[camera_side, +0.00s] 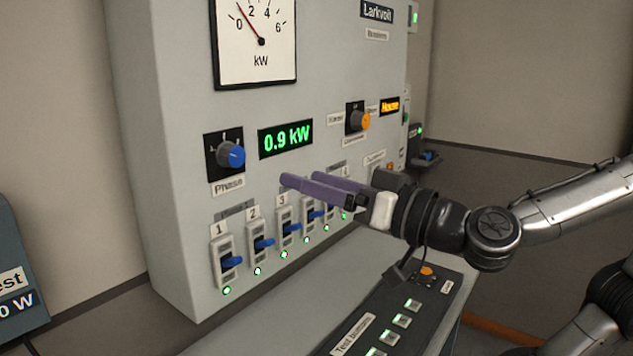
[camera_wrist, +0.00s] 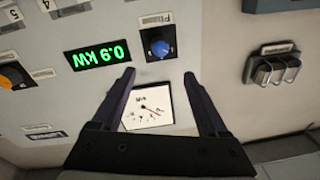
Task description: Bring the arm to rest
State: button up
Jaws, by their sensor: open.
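My gripper (camera_side: 318,187) has two purple fingers and is open and empty. In the side view it is in front of the grey panel (camera_side: 175,150), level with the space between the green 0.9 kW display (camera_side: 286,138) and the row of breaker switches (camera_side: 262,243). It hides part of the switches at the right end of the row. In the wrist view the fingertips of my gripper (camera_wrist: 160,75) are spread apart, with the panel and the white kW meter (camera_wrist: 148,106) showing between them. I cannot tell whether a finger touches the panel.
A blue Phase knob (camera_side: 231,155) and an orange knob (camera_side: 359,121) stick out of the panel. A dark console with lit test buttons (camera_side: 401,320) lies below my arm. The wrist view shows a wall-mounted switch box (camera_wrist: 274,66) to the right. Open room lies right of the panel.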

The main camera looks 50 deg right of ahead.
dwell(0.5)
jog(key=d+r+m+h, duration=0.1)
jog(key=d+r+h, duration=0.15)
jog(key=d, duration=0.45)
jog(key=s+d+f+n+g, duration=0.1)
jog(key=s+f+g, duration=0.5)
jog(key=f, duration=0.5)
jog(key=s+d+f+n+g+y, duration=0.1)
jog(key=s+f+n+g, duration=0.1)
jog(key=s+f+g, duration=0.5)
notch_tip(320, 180, down, 5)
jog(key=shift+s+r, duration=0.15)
jog(key=shift+s, duration=0.7)
